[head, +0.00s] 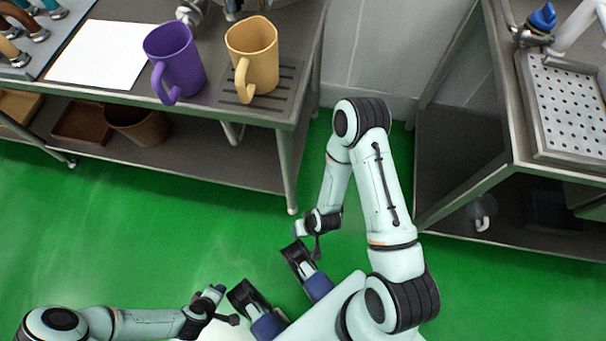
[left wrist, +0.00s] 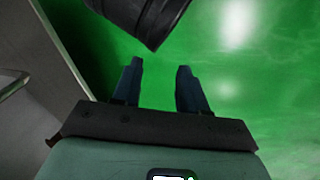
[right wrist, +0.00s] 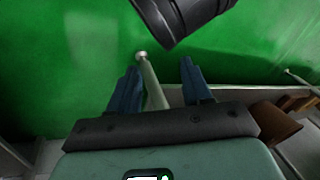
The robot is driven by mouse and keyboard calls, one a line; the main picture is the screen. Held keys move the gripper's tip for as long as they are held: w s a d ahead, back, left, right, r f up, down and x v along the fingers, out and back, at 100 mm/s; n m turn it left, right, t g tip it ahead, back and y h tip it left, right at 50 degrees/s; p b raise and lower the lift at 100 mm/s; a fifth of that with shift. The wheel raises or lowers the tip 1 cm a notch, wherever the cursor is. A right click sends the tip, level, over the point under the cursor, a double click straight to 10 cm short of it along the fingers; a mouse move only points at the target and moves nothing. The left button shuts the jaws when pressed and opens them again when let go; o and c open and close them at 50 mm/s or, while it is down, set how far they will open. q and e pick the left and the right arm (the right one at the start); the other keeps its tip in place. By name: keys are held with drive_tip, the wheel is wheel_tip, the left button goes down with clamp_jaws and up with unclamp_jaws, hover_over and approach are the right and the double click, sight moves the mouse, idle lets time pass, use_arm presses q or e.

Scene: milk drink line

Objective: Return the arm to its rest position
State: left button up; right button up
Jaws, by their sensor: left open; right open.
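Both of my grippers are open and empty, with their dark blue fingers apart. My left gripper (left wrist: 160,66) has green floor between its fingers. In the head view the left gripper (head: 218,292) is low, left of my base, clear of the tables. My right gripper (right wrist: 161,65) has a metal table leg showing beyond its fingers; I cannot tell the distance. In the head view the right gripper (head: 300,229) is close to the left table's front leg, and its arm is folded with the elbow raised. The fingers are small there.
The left table holds a purple mug (head: 175,60), a yellow mug (head: 252,52) on a slotted drip tray (head: 284,97), and a white sheet (head: 100,54). A perforated metal tray (head: 565,105) is on the right table. Green floor is free at lower left.

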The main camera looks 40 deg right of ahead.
use_arm(q)
drive_tip(key=s+d+r+g+p, duration=0.1)
drive_tip(key=s+r+p, duration=0.3)
drive_tip(key=r+p, duration=0.5)
drive_tip(key=s+d+r+g+h+p, duration=0.1)
drive_tip(key=s+d+r+g+p, duration=0.1)
drive_tip(key=r+p, duration=0.8)
drive_tip(key=shift+s+d+r+m+g, duration=0.35)
drive_tip(key=shift+s+d, duration=0.25)
drive_tip(key=shift+s, duration=0.6)
use_arm(e)
drive_tip(key=s+a+r+g, duration=0.1)
drive_tip(key=s+r, duration=0.3)
drive_tip(key=r, duration=0.6)
drive_tip(key=s+a+r+n+g+y, duration=0.1)
drive_tip(key=s+a+r+g, duration=0.1)
drive_tip(key=r, duration=0.7)
drive_tip(key=shift+s+a+r+g, duration=0.35)
drive_tip(key=shift+s+a, duration=0.35)
drive_tip(key=shift+s, duration=0.5)
